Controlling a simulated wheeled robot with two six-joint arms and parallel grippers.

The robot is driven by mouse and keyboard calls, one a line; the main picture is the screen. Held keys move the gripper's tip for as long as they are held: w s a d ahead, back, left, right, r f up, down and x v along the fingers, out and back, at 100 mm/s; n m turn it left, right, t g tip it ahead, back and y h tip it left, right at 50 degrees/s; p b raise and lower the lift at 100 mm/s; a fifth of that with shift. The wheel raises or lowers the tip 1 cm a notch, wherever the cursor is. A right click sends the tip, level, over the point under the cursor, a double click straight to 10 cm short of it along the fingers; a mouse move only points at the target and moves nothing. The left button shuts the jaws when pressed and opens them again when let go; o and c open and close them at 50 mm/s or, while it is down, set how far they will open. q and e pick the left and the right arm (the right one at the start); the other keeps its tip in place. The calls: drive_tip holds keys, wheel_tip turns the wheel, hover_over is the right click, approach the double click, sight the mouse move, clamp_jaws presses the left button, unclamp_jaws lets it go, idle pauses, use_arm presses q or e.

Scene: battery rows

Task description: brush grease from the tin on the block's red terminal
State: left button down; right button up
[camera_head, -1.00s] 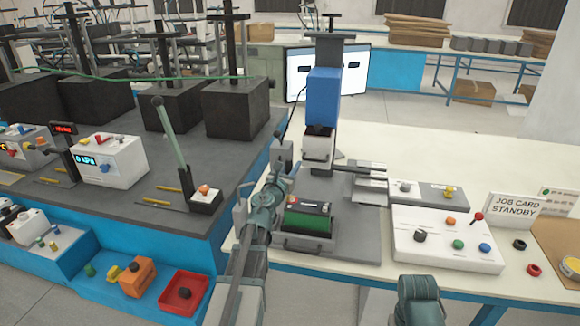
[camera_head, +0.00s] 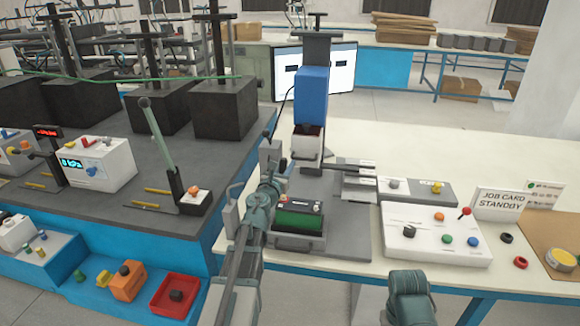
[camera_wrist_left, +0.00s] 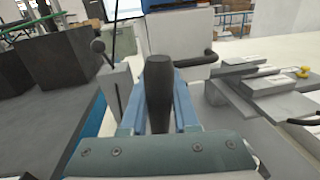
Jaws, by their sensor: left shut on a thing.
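The block (camera_head: 300,220) has a green side and a black top and sits on a grey fixture. A small red spot (camera_head: 283,199) shows at the top's left end, partly behind my gripper; I cannot tell if it is the red terminal. A round tin (camera_head: 562,259) with a yellowish top stands at the far right edge. My left gripper (camera_head: 268,160) is above and left of the block. In the left wrist view it is shut on a dark, tapered handle (camera_wrist_left: 158,95). The handle's other end is hidden, so I cannot tell if it is the brush. My right gripper is out of view.
A blue press head (camera_head: 311,95) stands behind the block. A white control box (camera_head: 435,235) and a job card sign (camera_head: 502,205) are to the right. A lever (camera_head: 158,140) rises from the dark bench at left.

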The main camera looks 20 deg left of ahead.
use_arm(q)
drive_tip(key=shift+s+a, duration=0.25)
drive_tip(key=shift+a, duration=0.85)
drive_tip(key=shift+r, duration=0.1)
wheel_tip(320, 180, up, 6)
drive_tip(key=p, duration=0.6)
